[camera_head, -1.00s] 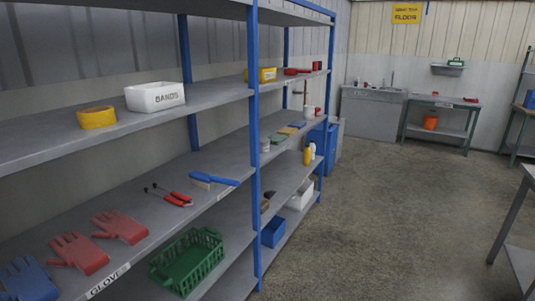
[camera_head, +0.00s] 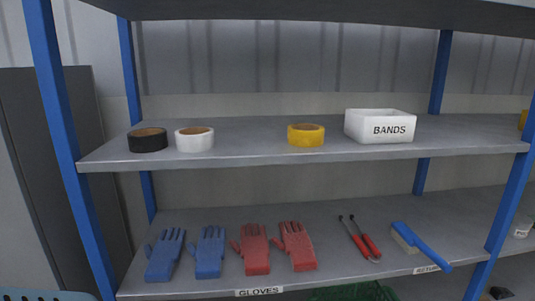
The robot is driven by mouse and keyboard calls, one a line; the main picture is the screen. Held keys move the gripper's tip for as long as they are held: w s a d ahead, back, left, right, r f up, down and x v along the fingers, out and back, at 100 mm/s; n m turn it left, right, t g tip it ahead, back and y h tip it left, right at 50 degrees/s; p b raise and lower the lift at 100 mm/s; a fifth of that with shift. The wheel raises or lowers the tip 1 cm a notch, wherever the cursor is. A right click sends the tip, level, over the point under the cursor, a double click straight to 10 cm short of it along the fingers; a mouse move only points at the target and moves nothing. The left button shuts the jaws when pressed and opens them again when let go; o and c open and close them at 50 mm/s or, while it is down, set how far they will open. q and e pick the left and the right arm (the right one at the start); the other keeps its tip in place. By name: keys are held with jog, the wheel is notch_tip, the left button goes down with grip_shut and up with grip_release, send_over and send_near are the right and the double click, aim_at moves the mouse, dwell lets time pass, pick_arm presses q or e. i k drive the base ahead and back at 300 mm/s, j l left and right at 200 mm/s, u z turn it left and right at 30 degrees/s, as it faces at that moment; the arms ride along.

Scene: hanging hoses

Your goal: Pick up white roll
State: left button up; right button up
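The white roll (camera_head: 194,140) lies flat on the upper visible shelf (camera_head: 240,155), toward its left end and near the front edge. A black roll (camera_head: 147,140) lies just to its left, with a small gap between them. A yellow roll (camera_head: 306,135) lies further right on the same shelf. Neither of my grippers shows in the head view.
A white BANDS bin (camera_head: 380,126) stands right of the yellow roll. The lower shelf (camera_head: 345,278) holds blue gloves (camera_head: 209,253), red gloves (camera_head: 297,246), red-handled pliers (camera_head: 360,238) and a blue brush (camera_head: 421,246). Blue posts (camera_head: 55,100) frame the shelving.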

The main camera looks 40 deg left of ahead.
aim_at(195, 139)
jog(key=i+l+u, duration=0.1)
jog(key=u, duration=0.3)
jog(key=i+l+u, duration=0.15)
jog(key=u, duration=0.25)
jog(key=i+l+u, duration=0.15)
jog(key=u, duration=0.25)
jog(key=i+l+u, duration=0.15)
jog(key=l+u, duration=0.15)
jog(key=i+l+u, duration=0.15)
jog(key=l+u, duration=0.15)
jog(key=i+l+u, duration=0.1)
jog(key=l+u, duration=0.2)
